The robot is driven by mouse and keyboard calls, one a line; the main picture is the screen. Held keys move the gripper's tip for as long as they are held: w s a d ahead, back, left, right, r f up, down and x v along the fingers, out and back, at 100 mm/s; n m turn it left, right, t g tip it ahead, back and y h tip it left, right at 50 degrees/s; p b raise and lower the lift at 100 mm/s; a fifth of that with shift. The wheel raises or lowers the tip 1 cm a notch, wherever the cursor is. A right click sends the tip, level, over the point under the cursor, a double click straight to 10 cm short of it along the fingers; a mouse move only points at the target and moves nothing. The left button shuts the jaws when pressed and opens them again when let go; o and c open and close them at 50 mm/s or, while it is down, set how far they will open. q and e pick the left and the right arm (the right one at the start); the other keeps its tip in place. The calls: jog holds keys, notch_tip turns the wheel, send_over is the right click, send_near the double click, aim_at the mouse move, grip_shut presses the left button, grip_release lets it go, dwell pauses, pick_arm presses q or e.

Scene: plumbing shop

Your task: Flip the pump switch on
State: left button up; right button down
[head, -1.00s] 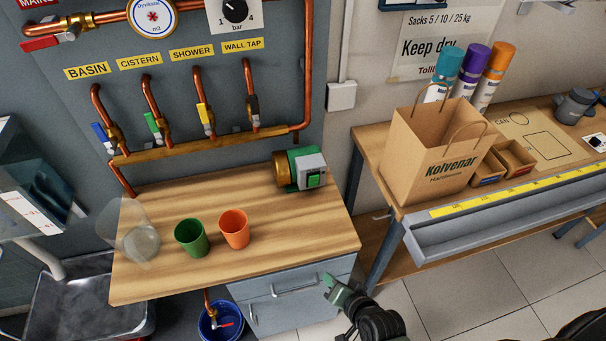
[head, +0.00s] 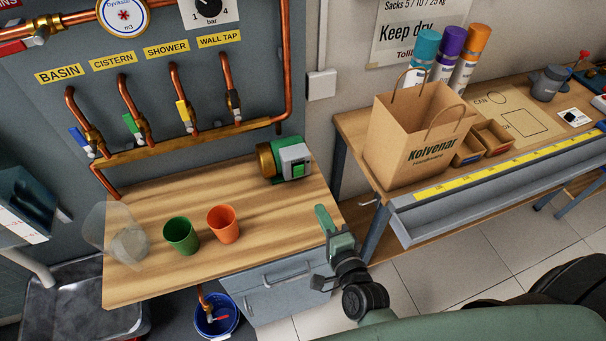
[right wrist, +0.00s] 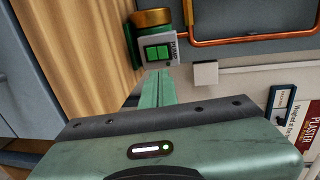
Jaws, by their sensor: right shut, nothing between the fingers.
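The pump (head: 285,160) stands at the back right of the wooden bench, a brass and green body with a grey switch box. Its green switch (head: 297,168) faces the front right. In the right wrist view the green switch (right wrist: 157,53) sits on a grey plate marked PUMP, just beyond my fingertips. My right gripper (head: 322,210) is shut and empty, raised by the bench's right edge, in front of and to the right of the pump, apart from it. In the right wrist view the shut fingers (right wrist: 158,76) point towards the switch. My left gripper is not in view.
A green cup (head: 181,236), an orange cup (head: 223,224) and a clear container (head: 128,240) stand on the bench (head: 190,205). Copper pipes with several valves run behind. A paper bag (head: 415,140) stands on the right table. A blue bucket (head: 215,318) is below.

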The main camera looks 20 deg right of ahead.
jog(key=b, duration=0.4)
send_near(299, 168)
jog(key=shift+w+f, duration=0.95)
jog(key=shift+w, duration=0.3)
jog(key=w, duration=0.2)
jog(key=shift+w+a+r+b, duration=0.1)
jog(key=shift+w+r+b, duration=0.2)
jog(key=shift+b, duration=0.05)
jog(key=shift+w+r, duration=0.15)
jog(key=shift+w, duration=0.6)
